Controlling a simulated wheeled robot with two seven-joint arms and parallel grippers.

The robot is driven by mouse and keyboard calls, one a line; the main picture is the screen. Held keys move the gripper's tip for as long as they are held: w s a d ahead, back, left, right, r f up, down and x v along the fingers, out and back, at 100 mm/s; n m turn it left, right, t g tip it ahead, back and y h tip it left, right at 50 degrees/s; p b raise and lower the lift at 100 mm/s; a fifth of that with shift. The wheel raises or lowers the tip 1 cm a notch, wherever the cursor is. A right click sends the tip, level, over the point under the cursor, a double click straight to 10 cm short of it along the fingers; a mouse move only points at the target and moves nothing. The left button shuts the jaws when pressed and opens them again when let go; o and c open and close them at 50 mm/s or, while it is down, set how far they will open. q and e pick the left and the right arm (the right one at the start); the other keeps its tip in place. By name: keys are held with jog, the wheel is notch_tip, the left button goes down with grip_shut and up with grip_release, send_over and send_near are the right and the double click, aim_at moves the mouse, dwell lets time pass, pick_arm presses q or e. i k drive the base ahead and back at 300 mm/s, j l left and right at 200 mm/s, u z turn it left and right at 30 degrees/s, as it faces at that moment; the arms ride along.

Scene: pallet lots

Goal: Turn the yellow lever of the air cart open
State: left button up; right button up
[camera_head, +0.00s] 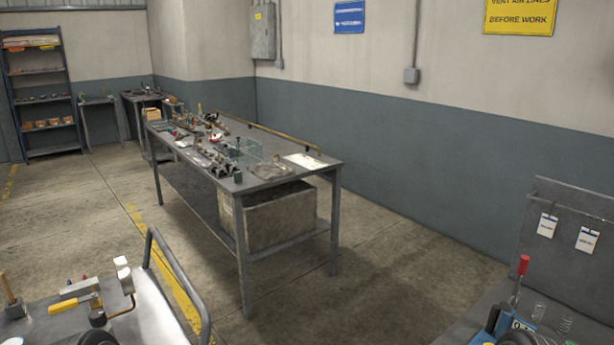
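The cart (155,318) with a grey top and a bent tube rail (182,283) stands at the lower left, cut off by the picture edge. A white-capped upright part (123,272) stands just right of the lever. I cannot tell the valve's exact state from here. Dark rounded parts show at the bottom edge, left and right, and may be mine. I see no gripper fingers of either arm.
A long workbench (325,166) full of small parts stands in the middle, with a crate (272,215) beneath. A wooden-handled tool (10,295) stands on the cart at far left. A right-hand bench (475,318) holds a red-handled part (523,266). Floor between them is clear.

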aim_at(70, 304)
jog(key=u, duration=1.4)
